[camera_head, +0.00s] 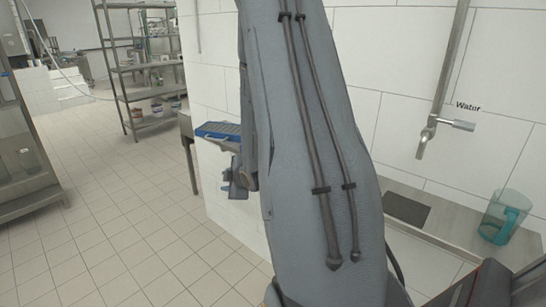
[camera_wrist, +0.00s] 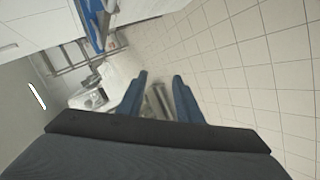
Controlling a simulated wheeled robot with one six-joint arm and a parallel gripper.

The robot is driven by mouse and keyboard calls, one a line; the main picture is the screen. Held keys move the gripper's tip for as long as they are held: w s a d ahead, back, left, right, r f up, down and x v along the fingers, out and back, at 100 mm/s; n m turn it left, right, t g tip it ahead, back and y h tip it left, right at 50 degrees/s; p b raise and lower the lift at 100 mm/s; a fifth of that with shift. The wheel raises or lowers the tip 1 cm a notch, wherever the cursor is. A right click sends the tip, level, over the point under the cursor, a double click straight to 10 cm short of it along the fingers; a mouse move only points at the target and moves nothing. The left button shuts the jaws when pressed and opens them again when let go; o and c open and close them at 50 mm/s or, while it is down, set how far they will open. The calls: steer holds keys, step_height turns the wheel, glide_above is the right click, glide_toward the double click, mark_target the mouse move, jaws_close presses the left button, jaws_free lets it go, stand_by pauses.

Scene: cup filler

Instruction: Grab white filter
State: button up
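I cannot make out a white filter in either view. My gripper (camera_wrist: 160,79) shows in the wrist view with its two blue-grey fingers apart. I see nothing held between them; a blurred grey shape behind the gap is too unclear to name. In the head view my grey arm fills the middle and hides much of the wall and counter behind it. A blue ribbed tray (camera_head: 218,130) stands left of the arm, partly hidden by it; a blue edge also shows at the top of the wrist view (camera_wrist: 94,22).
A teal transparent pitcher (camera_head: 504,216) stands on the grey counter at right, below a wall tap (camera_head: 430,135) labelled "Water". A dark mat (camera_head: 407,209) lies left of the pitcher. Metal shelving (camera_head: 150,65) stands at the back left. The tiled floor (camera_head: 120,215) is clear.

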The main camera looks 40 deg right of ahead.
steer(key=s+d+n+t, duration=0.4)
steer(key=d+n+t, duration=0.3)
steer(key=d, duration=0.5)
steer(key=shift+h, duration=0.3)
steer(key=shift+w+d+p, duration=0.3)
steer(key=shift+w+p, duration=0.2)
steer(key=shift+w, duration=0.75)
steer(key=shift+w+d+p, duration=0.25)
steer(key=shift+w+p, duration=0.2)
steer(key=shift+w, duration=0.85)
steer(key=shift+w+d+p, duration=0.3)
steer(key=shift+w+p, duration=0.2)
steer(key=shift+w, duration=0.75)
steer(key=shift+r, duration=0.1)
jaws_close()
